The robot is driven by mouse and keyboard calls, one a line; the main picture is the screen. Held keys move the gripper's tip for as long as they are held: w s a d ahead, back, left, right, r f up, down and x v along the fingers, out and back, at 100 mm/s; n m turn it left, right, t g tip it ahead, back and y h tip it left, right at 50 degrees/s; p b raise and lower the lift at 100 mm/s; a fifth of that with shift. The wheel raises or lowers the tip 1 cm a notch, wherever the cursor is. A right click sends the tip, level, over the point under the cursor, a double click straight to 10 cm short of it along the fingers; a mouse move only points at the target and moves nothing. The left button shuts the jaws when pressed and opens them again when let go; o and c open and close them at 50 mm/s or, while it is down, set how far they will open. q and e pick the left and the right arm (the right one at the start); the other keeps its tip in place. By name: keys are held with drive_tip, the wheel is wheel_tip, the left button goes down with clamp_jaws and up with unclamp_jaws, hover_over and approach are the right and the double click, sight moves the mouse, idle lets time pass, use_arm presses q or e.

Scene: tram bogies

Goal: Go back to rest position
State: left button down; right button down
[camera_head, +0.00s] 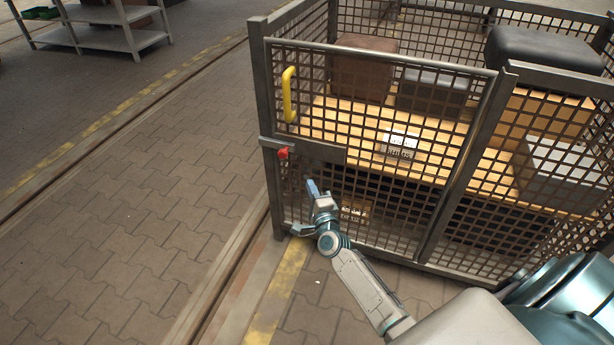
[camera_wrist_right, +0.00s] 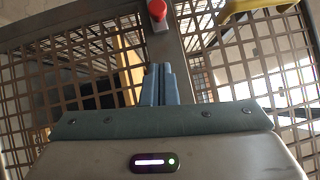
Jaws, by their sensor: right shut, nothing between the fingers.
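My right gripper (camera_head: 313,190) is in front of the lower left part of a mesh cage door, below a red knob (camera_head: 283,153). Its blue fingers are together and empty; they also show in the right wrist view (camera_wrist_right: 158,84), pointing toward the mesh. The red knob (camera_wrist_right: 157,10) is at the top of that view, apart from the fingers. A yellow handle (camera_head: 289,94) is on the door above the knob, and part of it shows in the wrist view (camera_wrist_right: 252,8). The door looks closed. My left gripper is not in view.
The mesh cage (camera_head: 390,50) holds a brown box (camera_head: 362,68), a dark case (camera_head: 545,48) and other boxes on a wooden surface. A grey shelf (camera_head: 105,38) stands at the upper left. The paved floor (camera_head: 150,190) left of the cage is clear, with rails running through it.

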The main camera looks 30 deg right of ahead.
drive_tip(key=shift+s+a+f, duration=0.1)
drive_tip(key=shift+s+a, duration=0.1)
drive_tip(key=shift+s, duration=0.5)
